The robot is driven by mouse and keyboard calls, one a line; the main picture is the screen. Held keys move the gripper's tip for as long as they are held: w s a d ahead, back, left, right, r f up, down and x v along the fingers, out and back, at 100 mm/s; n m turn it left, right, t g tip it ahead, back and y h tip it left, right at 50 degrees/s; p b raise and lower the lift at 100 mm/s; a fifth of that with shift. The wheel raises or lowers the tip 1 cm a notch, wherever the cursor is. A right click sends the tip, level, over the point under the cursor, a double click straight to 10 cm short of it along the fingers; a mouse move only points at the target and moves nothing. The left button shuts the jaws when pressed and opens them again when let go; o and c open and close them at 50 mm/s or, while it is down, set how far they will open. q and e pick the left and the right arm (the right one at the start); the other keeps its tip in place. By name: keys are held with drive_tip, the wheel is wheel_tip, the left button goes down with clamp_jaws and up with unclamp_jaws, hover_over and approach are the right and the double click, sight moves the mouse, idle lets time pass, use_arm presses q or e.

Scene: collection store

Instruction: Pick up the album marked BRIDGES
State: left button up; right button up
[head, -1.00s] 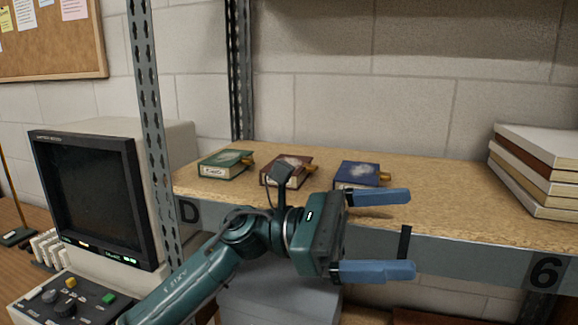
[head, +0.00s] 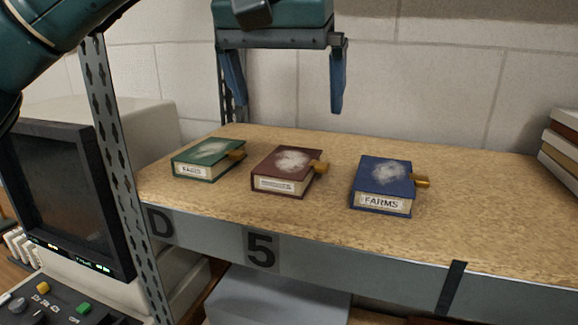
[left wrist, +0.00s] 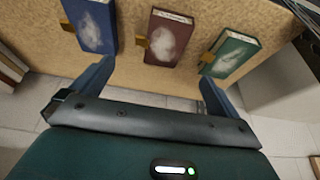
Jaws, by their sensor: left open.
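Three small albums lie flat in a row on the wooden shelf. The maroon album (head: 286,170) is in the middle; its spine label is longer but too blurred to read surely. The blue album (head: 383,183) on the right reads FARMS. The green album (head: 207,158) on the left has a short label, perhaps FAIRS. Each has a brass clasp on one side. My left gripper (head: 287,108) is open and empty, fingers pointing down, above and behind the maroon album. In the left wrist view the maroon album (left wrist: 168,38) lies between the directions of the two fingers. My right gripper is not seen.
The shelf (head: 480,210) is clear between the blue album and a stack of books (head: 562,140) at the right. A perforated metal post (head: 118,180) stands at the left front corner, beside a monitor (head: 65,190). A block wall closes the back.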

sight(296, 160)
use_arm(q)
drive_tip(key=p+x, duration=0.1)
drive_tip(key=x, duration=0.9)
drive_tip(key=shift+w+f, duration=0.15)
drive_tip(key=shift+f, duration=0.25)
drive_tip(key=shift+c, duration=0.2)
drive_tip(key=shift+r, duration=0.1)
drive_tip(key=c, duration=0.9)
